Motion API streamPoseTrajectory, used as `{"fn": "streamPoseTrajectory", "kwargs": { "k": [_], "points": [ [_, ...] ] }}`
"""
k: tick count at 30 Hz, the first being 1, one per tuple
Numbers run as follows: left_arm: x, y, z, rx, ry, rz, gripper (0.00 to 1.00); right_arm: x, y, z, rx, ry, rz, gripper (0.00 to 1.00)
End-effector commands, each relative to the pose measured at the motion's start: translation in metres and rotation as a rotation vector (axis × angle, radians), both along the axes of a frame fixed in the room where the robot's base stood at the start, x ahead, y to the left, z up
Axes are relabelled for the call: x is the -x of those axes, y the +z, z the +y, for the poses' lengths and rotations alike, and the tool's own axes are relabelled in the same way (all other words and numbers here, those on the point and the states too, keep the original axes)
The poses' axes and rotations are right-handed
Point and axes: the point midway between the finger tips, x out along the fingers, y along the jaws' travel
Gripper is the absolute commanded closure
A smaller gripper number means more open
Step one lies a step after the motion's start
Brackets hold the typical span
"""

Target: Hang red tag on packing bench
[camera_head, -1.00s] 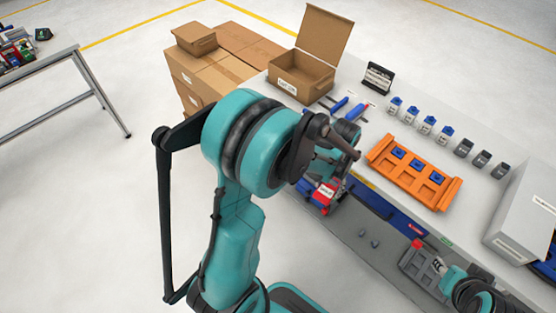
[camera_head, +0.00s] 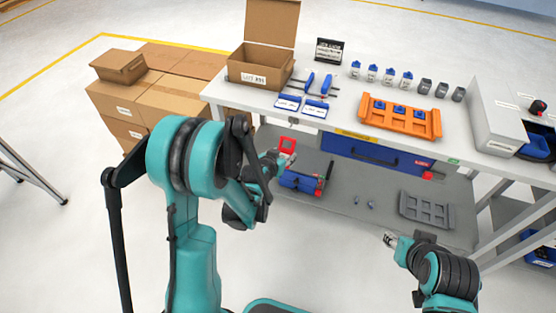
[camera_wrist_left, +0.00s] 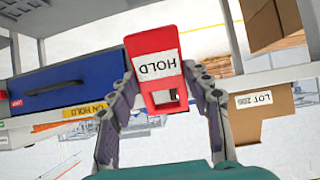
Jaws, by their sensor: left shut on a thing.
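The red tag (camera_head: 287,145) has a white label reading HOLD and a frame-like end with an opening. It also shows in the left wrist view (camera_wrist_left: 149,45), upside down, its open end between the fingers. My left gripper (camera_head: 279,157) is shut on it and holds it in front of the packing bench (camera_head: 225,93), just below the front edge of the top. The tag appears apart from the bench. A hook on the bench cannot be made out clearly. My right gripper (camera_head: 389,240) is low at the right, away from the tag; its jaw opening is too small to judge.
On the bench stand an open carton (camera_head: 257,72), blue-handled tools (camera_head: 318,83), an orange tray (camera_head: 400,118) and a grey box (camera_head: 497,120). A blue drawer (camera_head: 375,152) sits under the top. A blue case (camera_head: 303,180) and grey tray (camera_head: 426,209) are on the lower shelf.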

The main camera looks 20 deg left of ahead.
Motion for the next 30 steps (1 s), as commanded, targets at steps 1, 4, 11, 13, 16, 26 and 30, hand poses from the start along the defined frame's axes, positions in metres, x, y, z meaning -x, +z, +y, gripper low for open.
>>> {"fn": "streamPoseTrajectory", "kwargs": {
  "k": [1, 4, 11, 13, 16, 26, 30],
  "points": [
    [-0.004, -0.004, 0.006, 0.004, 0.012, -0.054, 0.8, 0.0, -0.011, 0.0, 0.0, 0.0, 0.0, 0.6],
    [-0.008, 0.004, 0.013, 0.007, 0.031, -0.126, 0.8, 0.0, -0.016, 0.0, 0.0, 0.0, 0.0, 0.6],
    [-0.016, 0.01, 0.015, 0.008, 0.038, -0.152, 0.8, 0.0, -0.015, 0.0, 0.0, 0.0, 0.0, 0.6],
    [-0.02, 0.009, 0.015, 0.008, 0.038, -0.151, 0.8, 0.0, -0.015, 0.0, 0.0, 0.0, 0.0, 0.6],
    [-0.026, 0.008, 0.015, 0.007, 0.037, -0.151, 0.8, 0.0, -0.015, 0.0, 0.0, 0.0, 0.0, 0.6],
    [-0.047, 0.006, 0.014, 0.008, 0.038, -0.149, 0.8, 0.0, -0.015, 0.0, 0.0, 0.0, 0.0, 0.6],
    [-0.055, 0.005, 0.013, 0.009, 0.037, -0.149, 0.8, 0.0, -0.016, 0.0, 0.0, 0.0, 0.0, 0.6]
  ]
}}
